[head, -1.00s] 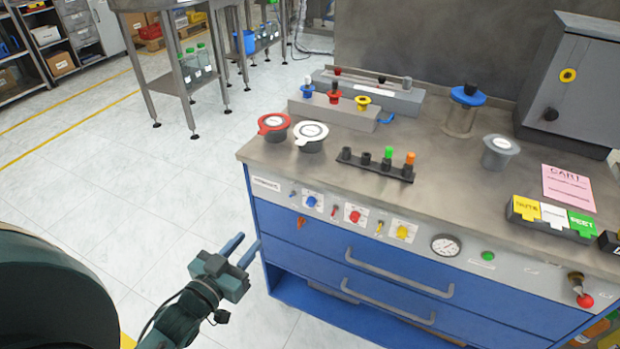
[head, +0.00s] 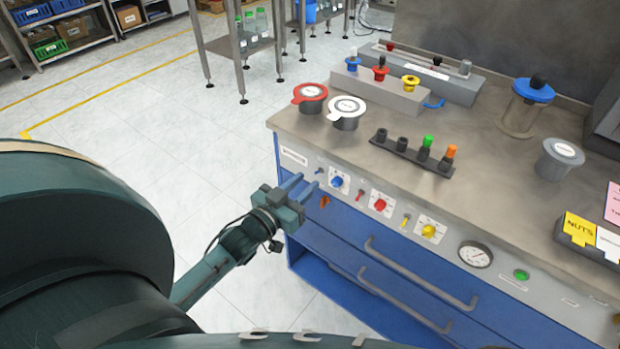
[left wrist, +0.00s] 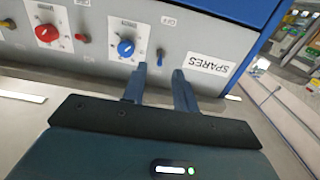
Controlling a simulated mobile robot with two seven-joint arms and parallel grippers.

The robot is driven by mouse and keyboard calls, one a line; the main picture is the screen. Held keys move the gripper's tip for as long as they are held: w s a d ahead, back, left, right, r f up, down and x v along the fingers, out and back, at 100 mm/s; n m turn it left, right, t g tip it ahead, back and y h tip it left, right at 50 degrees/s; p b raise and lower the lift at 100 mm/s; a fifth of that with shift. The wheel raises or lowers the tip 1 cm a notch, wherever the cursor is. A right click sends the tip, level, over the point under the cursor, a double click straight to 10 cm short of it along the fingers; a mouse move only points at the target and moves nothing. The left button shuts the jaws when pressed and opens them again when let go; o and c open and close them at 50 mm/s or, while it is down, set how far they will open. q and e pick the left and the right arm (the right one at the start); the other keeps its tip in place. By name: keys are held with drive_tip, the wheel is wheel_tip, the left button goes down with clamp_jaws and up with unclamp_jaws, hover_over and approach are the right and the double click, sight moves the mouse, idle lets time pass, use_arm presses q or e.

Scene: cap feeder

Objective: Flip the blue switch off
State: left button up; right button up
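The small blue toggle switch (head: 319,170) is on the grey front panel of the blue workbench, between a white label plate and the blue knob (head: 337,182). In the left wrist view, upside down, the blue switch (left wrist: 160,57) shows just beyond my fingertips, roughly centred between them. Its lever seems to point away from the "OFF" lettering there. My left gripper (head: 304,183) is open and empty, its two fingers pointing at the panel near the switch. I cannot tell whether a finger touches it. My right gripper is not in view.
A red switch (head: 360,195) with a red knob (head: 380,204) and a yellow switch (head: 406,220) with a yellow knob (head: 428,230) sit further right. Drawer handles (head: 420,275) stick out lower down. Floor left of the bench is clear.

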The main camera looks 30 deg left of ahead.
sight(318, 172)
use_arm(q)
drive_tip(key=shift+w+d, duration=0.15)
drive_tip(key=shift+w, duration=1.35)
drive_tip(key=shift+c, duration=0.2)
clamp_jaws()
